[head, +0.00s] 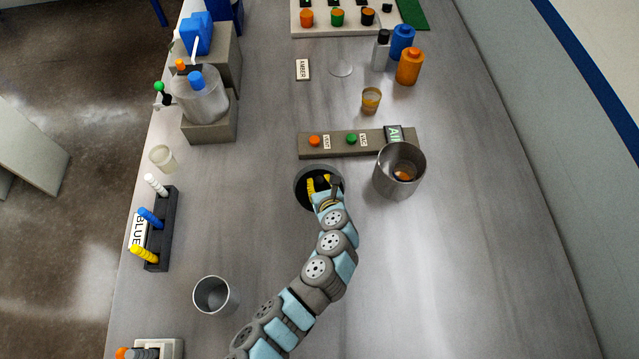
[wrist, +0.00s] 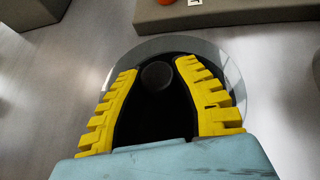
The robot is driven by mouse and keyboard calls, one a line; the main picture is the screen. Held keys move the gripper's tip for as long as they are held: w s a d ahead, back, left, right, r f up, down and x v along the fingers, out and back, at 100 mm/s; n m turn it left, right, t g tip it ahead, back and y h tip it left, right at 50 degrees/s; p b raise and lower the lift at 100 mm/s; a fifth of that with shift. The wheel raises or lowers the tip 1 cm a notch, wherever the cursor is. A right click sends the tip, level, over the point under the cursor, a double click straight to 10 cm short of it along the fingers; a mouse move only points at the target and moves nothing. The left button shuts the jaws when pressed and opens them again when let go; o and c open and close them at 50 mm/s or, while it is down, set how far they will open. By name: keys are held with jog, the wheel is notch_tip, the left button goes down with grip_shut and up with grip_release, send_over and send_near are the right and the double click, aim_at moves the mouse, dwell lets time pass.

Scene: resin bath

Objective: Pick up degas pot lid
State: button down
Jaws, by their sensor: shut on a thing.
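The degas pot lid (head: 303,192) is a round dark disc under my gripper in the head view, near the middle of the table. In the wrist view the lid (wrist: 157,76) shows a clear rim, a black centre and a dark round knob. My gripper (head: 319,184) has its yellow fingers over the lid, and they also show in the wrist view (wrist: 158,70), one on each side of the black centre. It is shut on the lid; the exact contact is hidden. The open metal pot (head: 382,188) stands right of the lid, with something orange-brown inside.
A grey block with orange and green buttons (head: 350,143) lies just behind the lid and pot. A metal cup (head: 213,294) and a dark rack (head: 165,228) stand at left. An amber cup (head: 371,99) and bottles (head: 409,66) stand further back. The table's right front is clear.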

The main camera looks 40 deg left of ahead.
aim_at(316, 185)
jog(key=s+d+r+p, duration=0.2)
jog(key=s+d+r, duration=0.5)
jog(key=s+r, duration=0.4)
jog(key=shift+s+d+r+p, duration=0.3)
jog(key=shift+d+r, duration=0.05)
